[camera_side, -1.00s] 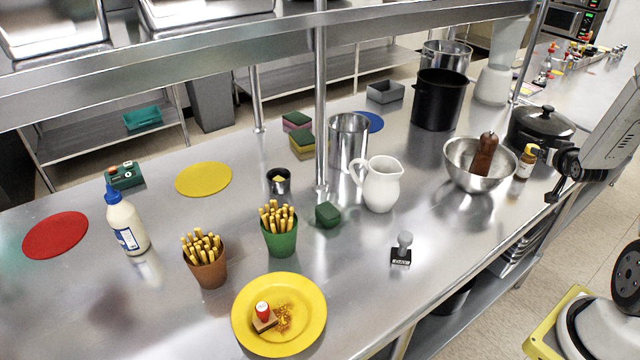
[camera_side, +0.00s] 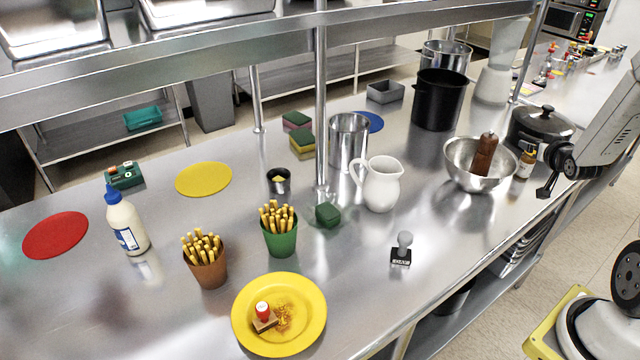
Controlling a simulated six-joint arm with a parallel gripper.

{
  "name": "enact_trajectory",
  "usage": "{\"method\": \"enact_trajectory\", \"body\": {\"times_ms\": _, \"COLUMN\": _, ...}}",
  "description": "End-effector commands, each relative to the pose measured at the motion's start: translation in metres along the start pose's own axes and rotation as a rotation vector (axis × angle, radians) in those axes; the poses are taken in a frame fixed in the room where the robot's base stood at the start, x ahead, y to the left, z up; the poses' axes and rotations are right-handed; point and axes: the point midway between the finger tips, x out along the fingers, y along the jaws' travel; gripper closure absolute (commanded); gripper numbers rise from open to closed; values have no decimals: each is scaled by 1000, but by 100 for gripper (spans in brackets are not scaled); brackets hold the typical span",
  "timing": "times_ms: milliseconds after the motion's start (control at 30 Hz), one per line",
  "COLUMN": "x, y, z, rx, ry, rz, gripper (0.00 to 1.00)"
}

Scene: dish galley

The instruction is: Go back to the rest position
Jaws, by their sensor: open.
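My gripper (camera_side: 545,191) is at the right, above the front edge of the steel counter. Its dark fingers point down and left, and nothing shows between them. Part of my wrist overlaps the view near the black lidded pot (camera_side: 541,128).
A white pitcher (camera_side: 381,187), a grey-handled stamp (camera_side: 402,249) and a yellow plate with a red-topped stamp (camera_side: 310,335) stand further left. A vertical shelf post (camera_side: 321,100) rises mid-counter.

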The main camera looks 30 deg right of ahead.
Motion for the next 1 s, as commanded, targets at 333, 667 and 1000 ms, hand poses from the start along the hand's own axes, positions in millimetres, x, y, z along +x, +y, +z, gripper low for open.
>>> {"method": "enact_trajectory", "body": {"times_ms": 333, "x": -29, "y": -93, "z": -19, "rx": -91, "ry": -5, "rz": -169, "gripper": 10}}
{"method": "enact_trajectory", "body": {"times_ms": 667, "x": -68, "y": -177, "z": 8, "rx": -184, "ry": -284, "rz": -264, "gripper": 10}}
{"method": "enact_trajectory", "body": {"times_ms": 1000, "x": -154, "y": -250, "z": 49, "rx": -330, "ry": -617, "rz": -380, "gripper": 10}}
